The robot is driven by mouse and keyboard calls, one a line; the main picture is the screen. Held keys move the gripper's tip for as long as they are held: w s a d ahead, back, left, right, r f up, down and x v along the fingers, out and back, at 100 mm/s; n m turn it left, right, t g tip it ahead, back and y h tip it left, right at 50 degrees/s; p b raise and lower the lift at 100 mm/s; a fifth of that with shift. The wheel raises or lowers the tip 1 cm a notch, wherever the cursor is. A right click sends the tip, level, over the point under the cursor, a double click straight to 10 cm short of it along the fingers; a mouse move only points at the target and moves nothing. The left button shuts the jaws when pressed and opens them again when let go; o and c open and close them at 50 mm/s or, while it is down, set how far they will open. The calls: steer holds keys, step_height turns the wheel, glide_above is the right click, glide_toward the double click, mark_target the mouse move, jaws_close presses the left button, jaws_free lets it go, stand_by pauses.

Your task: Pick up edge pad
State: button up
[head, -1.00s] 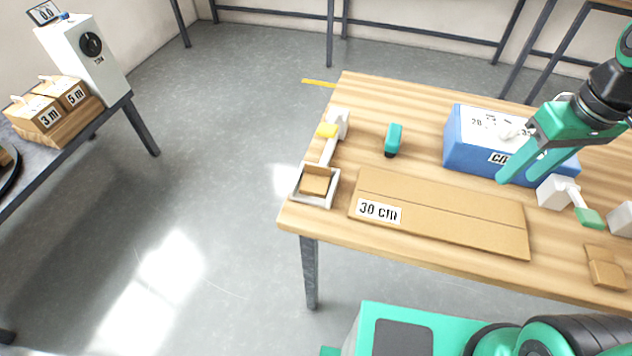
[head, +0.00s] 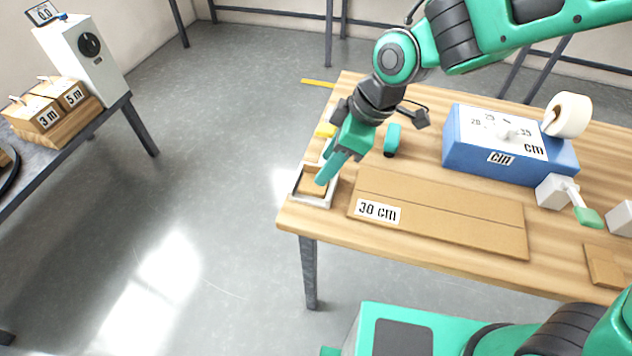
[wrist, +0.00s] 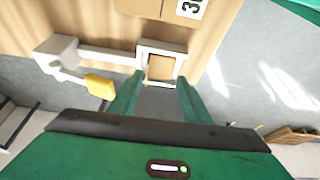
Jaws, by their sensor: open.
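A small brown pad (head: 311,182), likely the edge pad, sits in a square white tray (head: 299,195) at the table's left front corner. In the wrist view the pad (wrist: 161,68) shows inside the tray's white rim (wrist: 146,47), just beyond the fingertips. My gripper (head: 326,179) is open above the tray and points down at it. In the wrist view its two green fingers (wrist: 158,88) are spread with nothing between them. In the head view my gripper covers part of the pad and tray, and I cannot tell the remaining height.
A yellow-tipped lever (head: 325,130) with a white arm stands right behind the tray. A flat 30 cm cardboard sheet (head: 450,215) lies to the right.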

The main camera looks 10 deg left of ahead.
mark_target(312, 182)
steer(key=shift+a+x, duration=0.15)
steer(key=shift+x, duration=1.35)
steer(key=shift+a+x, duration=0.1)
steer(key=shift+x, duration=1.45)
steer(key=shift+s+r, duration=0.1)
steer(key=shift+r, duration=0.05)
steer(key=c, duration=0.7)
